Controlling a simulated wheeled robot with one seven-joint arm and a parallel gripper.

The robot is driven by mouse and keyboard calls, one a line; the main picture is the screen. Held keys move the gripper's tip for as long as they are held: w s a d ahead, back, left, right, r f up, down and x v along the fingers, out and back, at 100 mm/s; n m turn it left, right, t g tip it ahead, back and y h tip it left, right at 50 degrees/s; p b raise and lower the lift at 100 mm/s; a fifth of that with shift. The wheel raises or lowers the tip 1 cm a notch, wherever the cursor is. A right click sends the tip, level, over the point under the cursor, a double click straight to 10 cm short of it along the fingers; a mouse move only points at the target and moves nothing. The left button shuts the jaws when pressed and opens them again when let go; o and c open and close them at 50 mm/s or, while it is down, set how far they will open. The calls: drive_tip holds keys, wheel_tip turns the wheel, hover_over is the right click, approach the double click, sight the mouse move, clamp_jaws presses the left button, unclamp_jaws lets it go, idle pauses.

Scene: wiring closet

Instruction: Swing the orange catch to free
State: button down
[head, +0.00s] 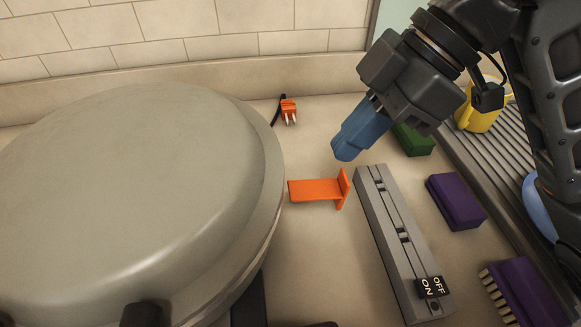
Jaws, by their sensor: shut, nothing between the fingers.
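The orange catch (316,190) is a flat bar with an upright plate at its right end. It points right from beside the rim of a large round grey lid-like body (130,190). Where its left end attaches is not clear. My gripper (346,152), with blue fingers, is shut and empty. In the picture it is just above the catch's upright plate, with a small gap between them. I cannot tell its height over the counter. No marking for "free" shows.
A grey strip (398,240) with slots and a black ON/OFF label (432,287) lies right of the catch. An orange plug (288,110) lies behind.

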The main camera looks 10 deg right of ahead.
drive_tip(key=shift+s+f, duration=0.2)
drive_tip(key=shift+f, duration=0.7)
drive_tip(key=d, duration=0.1)
drive_tip(key=d+r+p, duration=0.1)
drive_tip(key=d+r, duration=0.1)
drive_tip(key=d, duration=0.1)
drive_tip(key=shift+w+d, duration=0.1)
wheel_tip(320, 180, up, 6)
drive_tip(key=p, duration=0.5)
drive_tip(key=shift+w+f, duration=0.1)
drive_tip(key=shift+f, duration=0.05)
